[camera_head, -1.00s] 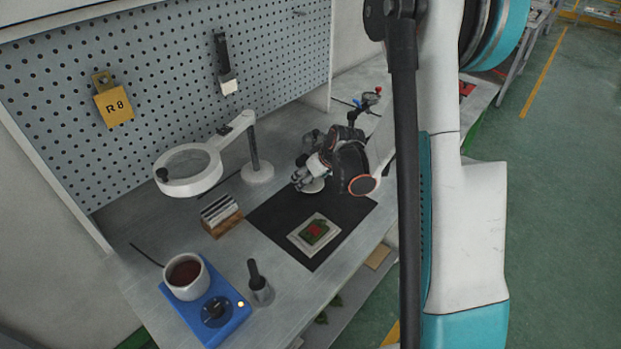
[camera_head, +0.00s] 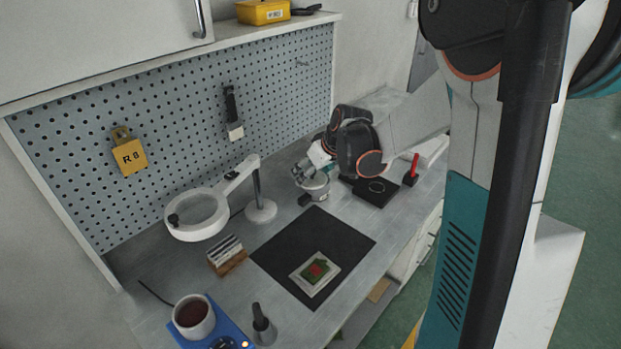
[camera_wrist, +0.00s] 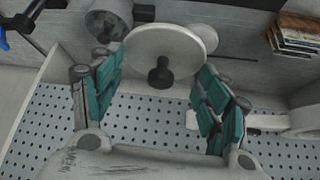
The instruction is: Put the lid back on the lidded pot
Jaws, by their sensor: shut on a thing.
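My gripper (camera_wrist: 165,68) is shut on the pale round lid (camera_wrist: 185,45), with its teal fingers at opposite sides of the lid's rim. The lid's dark knob (camera_wrist: 159,74) shows between the fingers. A grey metal pot (camera_wrist: 106,20) with a dark handle is beside the lid in the wrist view, partly behind the left finger. In the head view my gripper (camera_head: 312,171) is at the back of the bench, just above the pot (camera_head: 316,189). There the lid is hard to make out, and I cannot tell whether it touches the pot.
A black mat (camera_head: 285,250) holds a pale tray with a green and red piece. A magnifier lamp (camera_head: 187,232), a card rack (camera_head: 229,263) and a blue heater (camera_head: 230,336) with a cup stand left. A black plate (camera_head: 366,192) and red-handled tool (camera_head: 411,172) are right.

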